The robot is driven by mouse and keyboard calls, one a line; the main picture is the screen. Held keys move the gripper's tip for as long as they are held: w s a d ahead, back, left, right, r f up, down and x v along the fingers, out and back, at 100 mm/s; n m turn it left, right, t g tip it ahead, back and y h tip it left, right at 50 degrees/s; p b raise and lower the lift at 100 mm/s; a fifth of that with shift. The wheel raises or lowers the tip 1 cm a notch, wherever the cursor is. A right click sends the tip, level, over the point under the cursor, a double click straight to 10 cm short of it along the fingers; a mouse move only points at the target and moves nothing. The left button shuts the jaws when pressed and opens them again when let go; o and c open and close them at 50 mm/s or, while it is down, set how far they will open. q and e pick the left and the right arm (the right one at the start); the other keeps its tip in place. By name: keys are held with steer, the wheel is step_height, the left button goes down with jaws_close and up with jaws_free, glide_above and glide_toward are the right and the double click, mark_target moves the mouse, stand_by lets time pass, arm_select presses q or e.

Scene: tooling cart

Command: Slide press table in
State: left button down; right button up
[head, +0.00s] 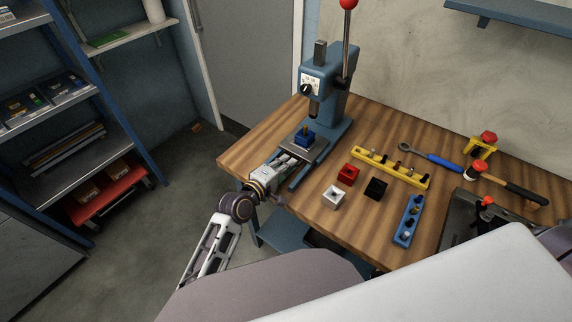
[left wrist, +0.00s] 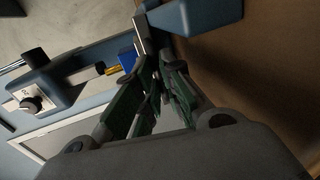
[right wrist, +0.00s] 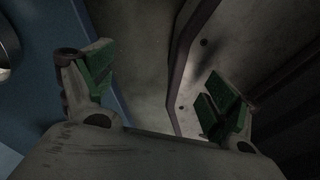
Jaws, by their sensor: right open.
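The press (head: 330,95) is blue with a red-knobbed lever, at the back of the wooden bench. Its press table (head: 319,149) is a flat grey plate in front of the press column. A blue block (head: 304,138) with a brass pin stands on it; the block also shows in the left wrist view (left wrist: 127,60). My left gripper (head: 294,159) is low at the table's front side; its fingers (left wrist: 158,68) look closed together, with the tips close to a grey metal edge. Contact is hard to tell. My right gripper (right wrist: 160,88) is open and empty.
Right of the press table lie red (head: 348,174), white (head: 334,197) and black (head: 376,188) blocks, a yellow rack (head: 391,168) and a blue rack (head: 408,222). A wrench (head: 430,155) and hammer (head: 510,187) lie farther right. The bench's left corner (head: 245,155) is clear.

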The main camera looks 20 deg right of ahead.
steer(key=shift+w, duration=0.3)
steer(key=shift+s, duration=0.15)
